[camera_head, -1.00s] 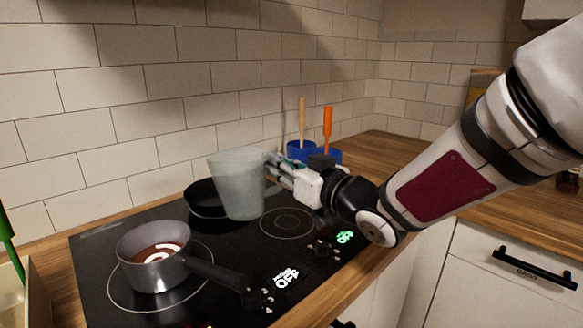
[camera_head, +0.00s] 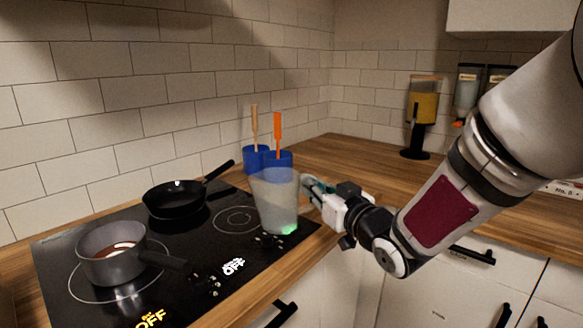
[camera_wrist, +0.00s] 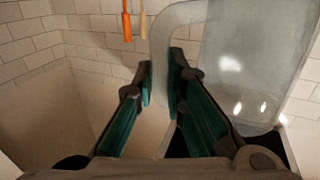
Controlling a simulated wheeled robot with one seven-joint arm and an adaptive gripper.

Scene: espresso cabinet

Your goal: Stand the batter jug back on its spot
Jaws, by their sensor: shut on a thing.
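The batter jug (camera_head: 275,203) is a translucent pale container, roughly upright, in front of the blue utensil pots. It appears held above the right end of the cooktop; the exact height is unclear. My gripper (camera_head: 308,185) is on its right side, shut on its handle. In the wrist view the jug (camera_wrist: 250,65) fills the upper right, and its handle (camera_wrist: 165,35) runs down between the fingers of my gripper (camera_wrist: 162,80). No marked spot for the jug is clearly visible.
The black cooktop (camera_head: 135,222) carries a saucepan (camera_head: 112,262) with brown content and a frying pan (camera_head: 175,203). Blue pots (camera_head: 256,160) with wooden and orange-handled utensils stand behind the jug. Wooden counter (camera_head: 350,155) to the right is largely clear, with a yellow dispenser (camera_head: 423,105) at the back.

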